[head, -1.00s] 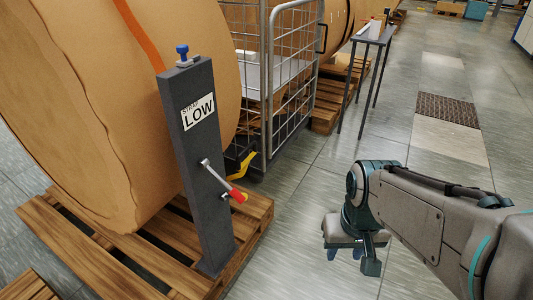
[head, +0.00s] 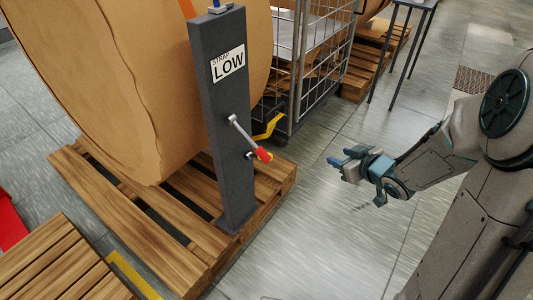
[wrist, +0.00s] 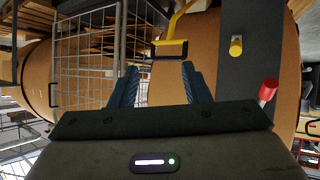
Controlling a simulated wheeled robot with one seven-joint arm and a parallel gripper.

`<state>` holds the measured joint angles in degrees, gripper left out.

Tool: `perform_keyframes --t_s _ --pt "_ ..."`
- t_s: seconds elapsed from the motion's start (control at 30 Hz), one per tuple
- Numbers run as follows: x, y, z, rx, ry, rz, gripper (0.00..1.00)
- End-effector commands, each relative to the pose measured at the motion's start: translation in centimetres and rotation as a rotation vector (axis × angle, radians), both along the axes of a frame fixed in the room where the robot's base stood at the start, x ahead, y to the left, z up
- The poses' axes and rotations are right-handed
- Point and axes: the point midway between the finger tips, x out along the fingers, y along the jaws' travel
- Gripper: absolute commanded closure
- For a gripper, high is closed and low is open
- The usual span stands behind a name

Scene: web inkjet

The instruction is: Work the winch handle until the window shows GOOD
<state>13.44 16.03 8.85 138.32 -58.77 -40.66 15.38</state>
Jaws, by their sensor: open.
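The winch handle (head: 246,135) is a silver crank arm with a red grip (head: 264,155), on the right side of a dark grey post (head: 226,120). It slopes down to the right. The window (head: 228,64) on the post reads STRAP LOW. My gripper (head: 338,161) is open and empty, to the right of the red grip and apart from it. In the wrist view my gripper's two blue fingers (wrist: 160,82) are spread with nothing between them. The red grip also shows at the right of the wrist view (wrist: 268,89), outside the fingers.
The post stands on a wooden pallet (head: 180,240) beside a large brown roll (head: 130,90). A wire cage cart (head: 312,60) with a yellow pedal (head: 268,127) stands behind the handle. A side table (head: 412,4) is farther back. Floor between gripper and post is clear.

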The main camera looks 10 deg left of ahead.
Motion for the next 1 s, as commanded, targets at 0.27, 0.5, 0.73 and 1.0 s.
perform_keyframes --t_s 0.27,0.5,0.73,1.0 --pt "-4.4 6.1 -0.9 0.411 -0.012 0.384 0.57" --pt "-7.4 7.3 0.2 0.624 0.009 0.539 0.57" --pt "-7.4 9.3 0.3 0.651 0.01 0.563 0.57" --pt "-6.1 14.8 0.1 0.648 0.009 0.564 0.57"
